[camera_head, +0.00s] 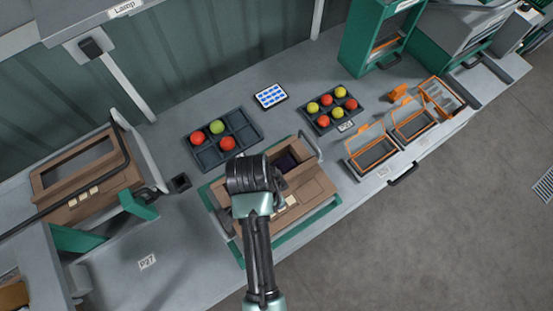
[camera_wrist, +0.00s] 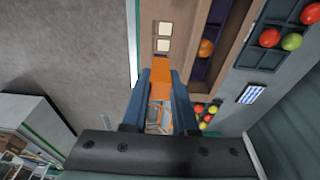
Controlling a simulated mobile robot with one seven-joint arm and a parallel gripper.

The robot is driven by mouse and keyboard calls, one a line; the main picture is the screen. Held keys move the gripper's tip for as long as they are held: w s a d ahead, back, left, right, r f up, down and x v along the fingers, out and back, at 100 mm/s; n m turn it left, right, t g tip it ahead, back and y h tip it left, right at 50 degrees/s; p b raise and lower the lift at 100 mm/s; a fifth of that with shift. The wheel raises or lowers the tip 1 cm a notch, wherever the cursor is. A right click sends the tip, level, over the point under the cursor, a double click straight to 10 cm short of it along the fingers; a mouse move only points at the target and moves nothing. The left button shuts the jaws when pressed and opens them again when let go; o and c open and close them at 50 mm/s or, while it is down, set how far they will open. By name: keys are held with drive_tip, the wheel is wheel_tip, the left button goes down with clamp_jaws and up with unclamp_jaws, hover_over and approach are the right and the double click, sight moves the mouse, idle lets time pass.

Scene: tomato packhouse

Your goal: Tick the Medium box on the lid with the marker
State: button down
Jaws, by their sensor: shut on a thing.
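My gripper (camera_wrist: 161,88) is shut on an orange marker (camera_wrist: 161,68) between its two blue fingers in the wrist view. The marker is over the cardboard box's lid flap (camera_wrist: 176,12), beside a row of pale square boxes (camera_wrist: 163,45). I cannot tell whether its tip touches the lid, and no tick shows on the squares in view. In the head view the cardboard box (camera_head: 312,187) sits open in a green-edged holder, and my wrist covers its left part. An orange-red tomato (camera_wrist: 206,47) lies inside the dark opening. The squares' lettering is too small to read.
A dark tray (camera_head: 244,140) with several tomatoes stands behind the box. A second tomato tray (camera_head: 318,128) and a blue-and-white panel (camera_head: 270,96) are further right. Orange-framed bins (camera_head: 372,153) line the bench's front. Another carton (camera_head: 85,180) stands left. Bench near P27 is clear.

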drive_tip(key=shift+w, duration=0.3)
drive_tip(key=shift+s+a+f+b, duration=0.1)
drive_tip(key=shift+s+f+b, duration=0.2)
drive_tip(key=shift+f+b, duration=0.5)
drive_tip(key=shift+b, duration=0.2)
wheel_tip(320, 180, down, 4)
drive_tip(key=b, duration=0.4)
drive_tip(key=shift+r+p, duration=0.15)
drive_tip(key=shift+p, duration=0.2)
drive_tip(key=shift+f+b, duration=0.35)
drive_tip(key=shift+f, duration=0.3)
drive_tip(key=shift+w, duration=0.6)
idle(0.5)
drive_tip(key=shift+s, duration=0.3)
